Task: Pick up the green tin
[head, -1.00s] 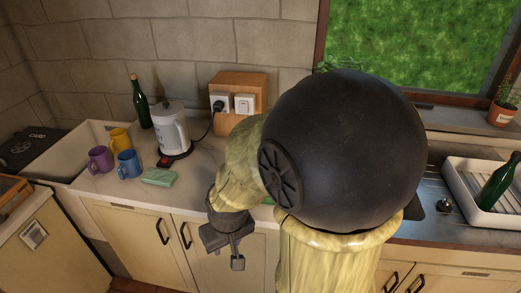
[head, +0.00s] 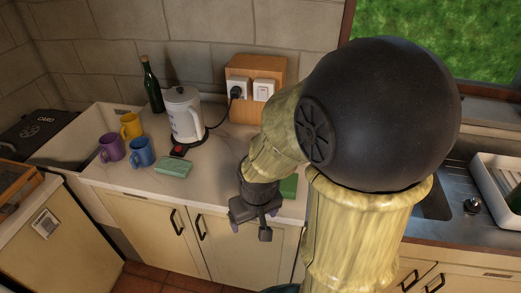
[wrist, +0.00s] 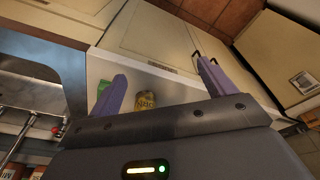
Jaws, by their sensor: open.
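My gripper (head: 251,230) hangs by the front edge of the counter in the head view. In the wrist view its two purple fingers are spread open, with nothing held between them (wrist: 162,72). A small yellow-olive tin (wrist: 146,101) with dark lettering shows between the fingers in the wrist view, nearer the left one, partly covered by the gripper body. A flat green thing (wrist: 103,88) lies just left of the left finger. A green patch (head: 288,187) also shows right of my wrist in the head view. I cannot make out the tin in the head view, where my arm covers that spot.
A kettle (head: 184,115), purple (head: 111,147), yellow (head: 131,125) and blue (head: 141,151) mugs, a pale green block (head: 174,168) and a bottle (head: 152,87) stand left on the counter. A wooden socket box (head: 257,90) is behind. A sink (head: 432,197) lies right.

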